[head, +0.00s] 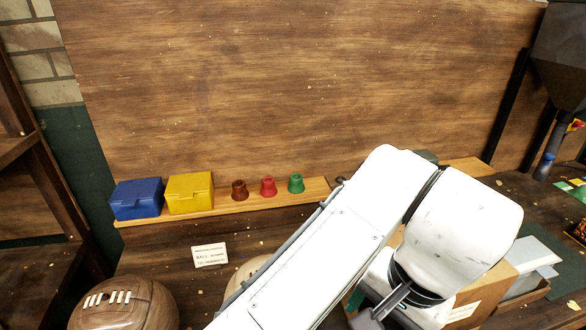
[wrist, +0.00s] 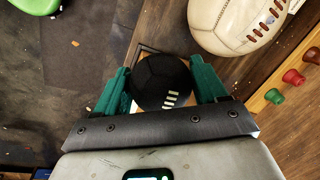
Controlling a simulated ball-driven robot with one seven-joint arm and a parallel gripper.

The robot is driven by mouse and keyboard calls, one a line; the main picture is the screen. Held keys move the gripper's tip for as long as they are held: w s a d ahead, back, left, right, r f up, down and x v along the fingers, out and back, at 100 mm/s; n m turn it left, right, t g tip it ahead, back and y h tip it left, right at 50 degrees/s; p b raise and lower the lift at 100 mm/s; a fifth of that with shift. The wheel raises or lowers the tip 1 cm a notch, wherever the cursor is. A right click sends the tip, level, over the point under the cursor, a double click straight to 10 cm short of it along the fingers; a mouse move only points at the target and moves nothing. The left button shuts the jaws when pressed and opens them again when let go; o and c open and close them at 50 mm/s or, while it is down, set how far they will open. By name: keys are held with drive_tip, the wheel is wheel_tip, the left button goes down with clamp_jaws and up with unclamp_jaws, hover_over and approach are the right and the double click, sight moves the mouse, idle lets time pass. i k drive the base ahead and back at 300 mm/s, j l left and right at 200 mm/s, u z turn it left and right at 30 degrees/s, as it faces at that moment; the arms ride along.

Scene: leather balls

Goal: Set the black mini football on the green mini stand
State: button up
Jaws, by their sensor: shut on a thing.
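The black mini football (wrist: 160,80) has pale lacing and sits between the two teal fingers of my gripper (wrist: 163,84) in the wrist view. The gripper is shut on it. In the head view my arm hides the ball. The green mini stand (head: 296,183) is a small cup-like piece at the right of a row on a wooden shelf strip, with nothing on it. It also shows at the right of the wrist view (wrist: 274,96), apart from my gripper.
Red (head: 268,186) and brown (head: 239,190) stands share the strip (head: 222,204) with yellow (head: 189,193) and blue (head: 136,199) boxes. A large cream ball (wrist: 236,22) lies beside my gripper. A brown ball (head: 125,305) and a label card (head: 210,255) stand in front.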

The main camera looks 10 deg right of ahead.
sight(295, 177)
drive_tip(key=i, duration=1.55)
